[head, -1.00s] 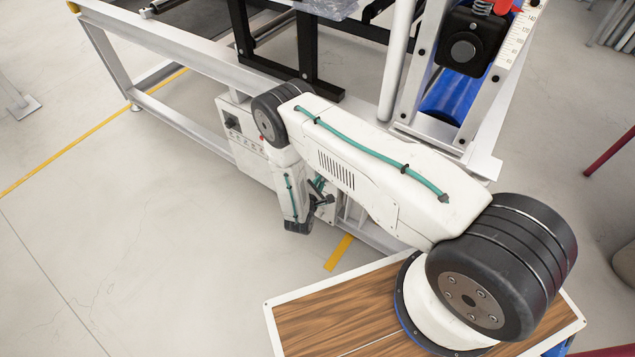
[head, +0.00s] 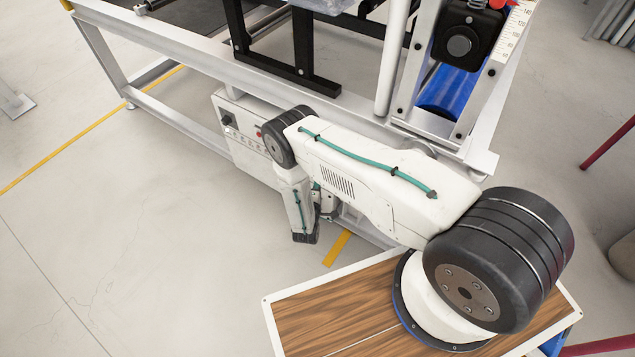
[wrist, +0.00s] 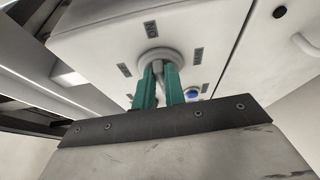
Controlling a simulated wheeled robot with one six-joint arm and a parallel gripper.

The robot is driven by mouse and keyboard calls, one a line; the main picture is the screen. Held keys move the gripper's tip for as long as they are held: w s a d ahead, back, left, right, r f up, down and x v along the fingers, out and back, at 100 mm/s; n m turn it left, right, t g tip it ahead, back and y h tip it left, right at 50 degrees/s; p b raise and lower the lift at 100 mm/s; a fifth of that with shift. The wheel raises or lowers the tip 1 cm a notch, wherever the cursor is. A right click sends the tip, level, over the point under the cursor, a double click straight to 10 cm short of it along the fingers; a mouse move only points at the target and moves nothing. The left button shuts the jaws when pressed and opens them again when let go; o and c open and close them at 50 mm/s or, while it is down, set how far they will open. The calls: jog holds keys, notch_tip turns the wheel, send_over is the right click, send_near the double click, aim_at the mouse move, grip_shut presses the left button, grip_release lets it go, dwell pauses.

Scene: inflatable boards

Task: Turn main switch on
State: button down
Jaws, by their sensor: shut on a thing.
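The main switch (wrist: 153,58) shows in the wrist view as a round pale grey base with a light lever, on the white face of a control cabinet (wrist: 100,36). Small dark labels stand around it. My gripper (wrist: 160,75) has its two green fingers on either side of the lever and is shut on it.
A blue button (wrist: 192,93) sits just right of the fingers. A dark round knob (wrist: 280,11) and a pale handle (wrist: 306,45) are farther right. The white frame's lower beam (head: 170,119) runs close to the cabinet. The floor (head: 130,250) at left is clear.

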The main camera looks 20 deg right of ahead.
jog(key=shift+s+f, duration=0.1)
jog(key=shift+f, duration=0.05)
dwell(0.4)
jog(key=c, duration=1.5)
grip_release()
jog(key=shift+o, duration=0.2)
jog(key=v, duration=0.7)
jog(key=shift+s+a, duration=0.2)
jog(key=shift+s, duration=0.15)
